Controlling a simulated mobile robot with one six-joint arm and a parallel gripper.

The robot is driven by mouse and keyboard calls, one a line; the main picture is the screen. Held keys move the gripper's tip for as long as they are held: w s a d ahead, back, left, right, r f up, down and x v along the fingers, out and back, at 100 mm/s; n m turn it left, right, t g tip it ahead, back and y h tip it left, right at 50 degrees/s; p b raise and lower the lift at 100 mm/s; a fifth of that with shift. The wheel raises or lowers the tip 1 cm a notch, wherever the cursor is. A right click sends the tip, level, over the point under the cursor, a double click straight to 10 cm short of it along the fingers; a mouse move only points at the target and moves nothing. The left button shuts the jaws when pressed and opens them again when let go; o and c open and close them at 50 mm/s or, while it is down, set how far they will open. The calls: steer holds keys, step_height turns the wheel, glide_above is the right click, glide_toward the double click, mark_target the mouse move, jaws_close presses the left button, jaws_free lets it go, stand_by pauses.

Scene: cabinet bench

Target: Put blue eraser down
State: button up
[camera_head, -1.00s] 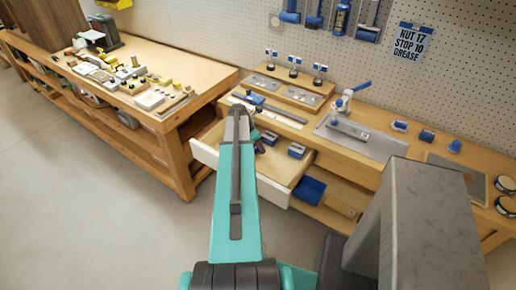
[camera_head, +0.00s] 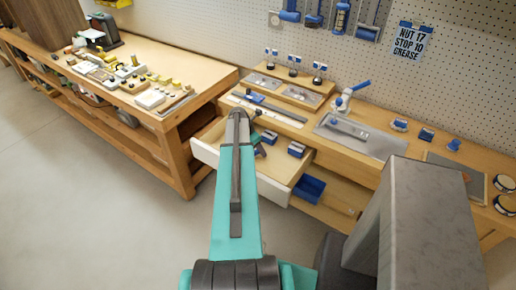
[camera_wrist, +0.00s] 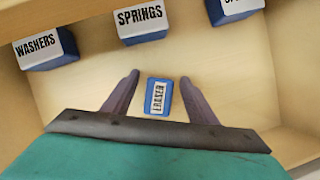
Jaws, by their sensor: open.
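The blue eraser (camera_wrist: 158,97), with a white label reading ERASER, lies on the pale wooden floor of the open drawer (camera_wrist: 250,92) in the wrist view. My gripper (camera_wrist: 160,77) is open, with one finger on each side of the eraser and a visible gap on both sides. In the head view the drawer (camera_head: 272,188) is pulled out from the bench. My arm covers part of it there, and I cannot make out the eraser in that view.
Blue boxes labelled WASHERS (camera_wrist: 46,50) and SPRINGS (camera_wrist: 142,24) stand in the drawer beyond my fingers, with a third labelled box (camera_wrist: 234,8) at upper right. A blue bin (camera_head: 308,187) sits below the drawer. Bare drawer floor lies right of the eraser.

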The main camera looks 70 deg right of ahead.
steer(key=shift+r, duration=0.2)
steer(key=b+v, duration=0.3)
steer(key=v, duration=0.9)
stand_by(1.0)
